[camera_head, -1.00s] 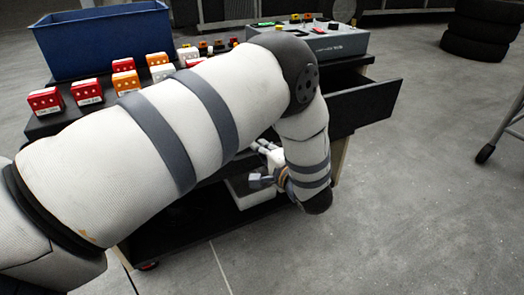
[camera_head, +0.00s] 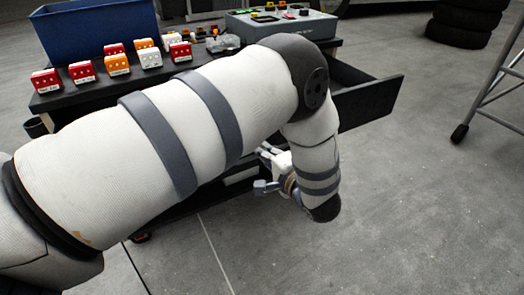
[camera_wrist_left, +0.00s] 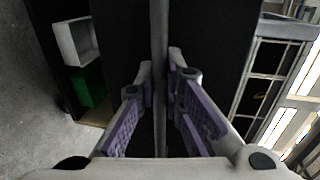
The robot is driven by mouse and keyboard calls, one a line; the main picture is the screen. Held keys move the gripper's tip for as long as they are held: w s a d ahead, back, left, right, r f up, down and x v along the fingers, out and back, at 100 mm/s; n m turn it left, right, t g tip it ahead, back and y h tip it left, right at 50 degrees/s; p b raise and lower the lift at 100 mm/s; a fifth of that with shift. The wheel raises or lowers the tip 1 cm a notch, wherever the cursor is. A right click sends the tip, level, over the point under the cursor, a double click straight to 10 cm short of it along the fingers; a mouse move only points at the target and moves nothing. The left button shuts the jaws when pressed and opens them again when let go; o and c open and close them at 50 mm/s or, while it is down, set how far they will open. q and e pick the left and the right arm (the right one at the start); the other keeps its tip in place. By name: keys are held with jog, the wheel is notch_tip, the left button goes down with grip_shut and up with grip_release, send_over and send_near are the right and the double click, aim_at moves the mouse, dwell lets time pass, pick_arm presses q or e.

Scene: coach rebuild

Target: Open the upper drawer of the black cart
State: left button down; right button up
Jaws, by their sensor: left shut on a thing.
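The black cart (camera_head: 100,97) stands behind my left arm. Its upper drawer (camera_head: 370,103) sticks out on the right, open, with its inside partly visible. My left gripper (camera_head: 268,168) is low at the drawer side of the cart, partly hidden by my own forearm. In the left wrist view my gripper (camera_wrist_left: 160,88) is shut on a thin grey bar, which looks like the drawer handle (camera_wrist_left: 159,45). The bar runs between the two purple-padded fingers. Where it joins the drawer is hidden in the head view. My right gripper is not in view.
A blue bin (camera_head: 98,27), several red, orange and white boxes (camera_head: 118,65) and a grey control box (camera_head: 285,25) are on the cart top. Tyres (camera_head: 465,22) and a ladder-like stand (camera_head: 495,85) are farther right.

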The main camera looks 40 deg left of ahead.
pick_arm(q)
jog(key=c, duration=1.7)
grip_release()
jog(key=shift+a, duration=0.1)
jog(key=v, duration=1.2)
jog(key=shift+f, duration=0.15)
